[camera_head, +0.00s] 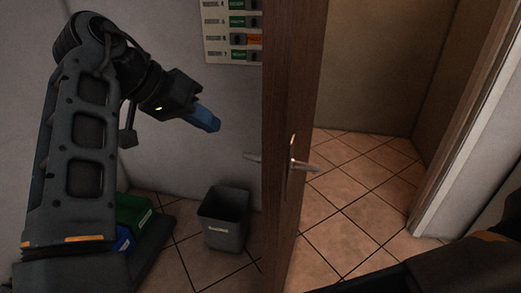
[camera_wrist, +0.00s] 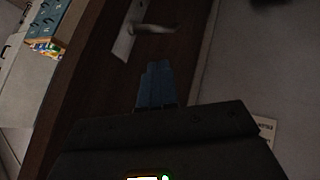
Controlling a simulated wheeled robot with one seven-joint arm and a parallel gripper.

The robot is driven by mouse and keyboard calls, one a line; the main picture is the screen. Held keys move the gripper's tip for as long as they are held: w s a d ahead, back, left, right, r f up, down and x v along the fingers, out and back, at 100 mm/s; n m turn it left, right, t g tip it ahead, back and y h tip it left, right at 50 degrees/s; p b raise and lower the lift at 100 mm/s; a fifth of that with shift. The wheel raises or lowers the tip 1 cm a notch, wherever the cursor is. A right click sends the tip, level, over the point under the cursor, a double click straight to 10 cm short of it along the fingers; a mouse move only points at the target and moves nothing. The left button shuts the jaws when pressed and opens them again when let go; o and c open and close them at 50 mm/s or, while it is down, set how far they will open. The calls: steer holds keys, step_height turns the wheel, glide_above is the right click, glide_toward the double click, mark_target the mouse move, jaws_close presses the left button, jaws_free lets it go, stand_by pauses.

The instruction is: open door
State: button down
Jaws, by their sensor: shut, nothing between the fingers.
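The brown wooden door (camera_head: 290,95) stands open, seen nearly edge-on in the head view, with a doorway and tiled floor to its right. Metal lever handles show on both sides of it; the right one (camera_head: 305,165) sits on a metal plate. In the wrist view, the door (camera_wrist: 95,85) runs diagonally, with a handle (camera_wrist: 152,29) just beyond my fingertips. My gripper (camera_head: 212,124) is shut and empty, left of the door and apart from the handle. Its blue fingers also show in the wrist view (camera_wrist: 156,68).
A grey bin (camera_head: 225,220) stands on the floor left of the door. Green and blue boxes (camera_head: 133,212) lie beside my arm. A panel with labelled switches (camera_head: 236,30) is on the wall. A white door frame (camera_head: 470,125) stands at right, with clear floor between.

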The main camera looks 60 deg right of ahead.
steer(key=a+r+y, duration=0.2)
steer(key=a, duration=0.2)
steer(key=shift+m+g, duration=0.3)
steer(key=shift+g, duration=0.2)
steer(key=shift+s+d+f+p, duration=0.45)
steer(key=shift+s+d+f, duration=0.6)
steer(key=shift+s+f, duration=0.35)
steer(key=shift+s+d+f+p, duration=0.4)
steer(key=shift+s+d+f, duration=0.6)
steer(key=shift+s+f, duration=0.35)
steer(key=shift+s+d+f+p, duration=0.45)
steer(key=shift+s+d+f, duration=0.6)
steer(key=shift+s+f, duration=0.35)
